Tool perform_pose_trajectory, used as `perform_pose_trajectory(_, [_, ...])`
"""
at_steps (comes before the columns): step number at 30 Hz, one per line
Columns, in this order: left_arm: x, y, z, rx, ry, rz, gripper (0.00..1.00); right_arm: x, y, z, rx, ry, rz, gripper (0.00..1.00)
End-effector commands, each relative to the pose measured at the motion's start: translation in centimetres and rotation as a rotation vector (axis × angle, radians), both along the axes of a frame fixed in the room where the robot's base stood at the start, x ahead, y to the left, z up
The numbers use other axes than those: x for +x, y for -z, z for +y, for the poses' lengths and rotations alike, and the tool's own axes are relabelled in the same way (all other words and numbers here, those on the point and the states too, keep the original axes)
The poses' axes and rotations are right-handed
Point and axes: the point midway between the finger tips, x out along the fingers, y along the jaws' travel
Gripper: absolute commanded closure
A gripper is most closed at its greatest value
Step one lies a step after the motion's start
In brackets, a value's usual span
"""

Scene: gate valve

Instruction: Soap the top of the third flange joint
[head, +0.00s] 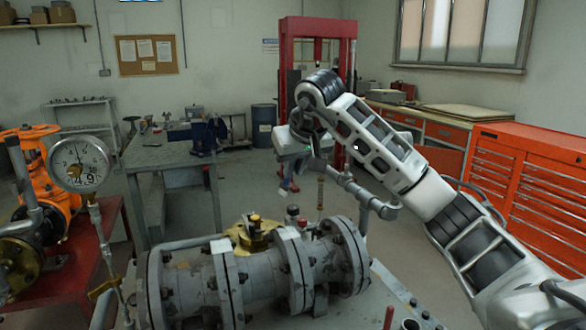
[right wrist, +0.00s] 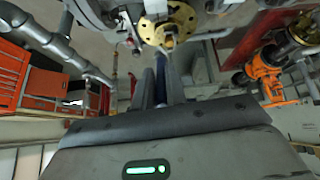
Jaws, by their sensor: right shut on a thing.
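A grey flanged pipe run (head: 260,275) lies along the bench in the lower middle of the head view, with several bolted flange joints. A middle-right joint (head: 292,265) may be the third, but I cannot tell from which end they count. My right gripper (head: 287,183) is above and behind the pipe, pointing down and apart from the flanges. In the right wrist view its two fingers (right wrist: 161,88) are shut on a slim dark blue thing (right wrist: 160,66); its far end is hard to make out. My left gripper is not in view.
A pressure gauge (head: 80,165) stands at the left, beside an orange valve (head: 45,170). A brass fitting (head: 253,233) sits behind the pipe. A grey bent pipe (head: 360,193) rises close to the right gripper. Red drawers (head: 535,195) stand at the right.

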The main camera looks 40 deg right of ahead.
Motion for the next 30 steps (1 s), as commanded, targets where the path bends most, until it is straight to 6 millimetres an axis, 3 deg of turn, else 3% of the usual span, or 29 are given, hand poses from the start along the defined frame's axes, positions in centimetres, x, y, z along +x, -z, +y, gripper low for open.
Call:
perform_pose_trajectory(16, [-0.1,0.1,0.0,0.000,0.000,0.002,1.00,0.2,-0.1,0.0,0.007,0.000,0.013,1.00])
perform_pose_trajectory(30, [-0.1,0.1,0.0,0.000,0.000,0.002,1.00,2.0,-0.5,-0.7,0.076,0.002,0.214,1.00])
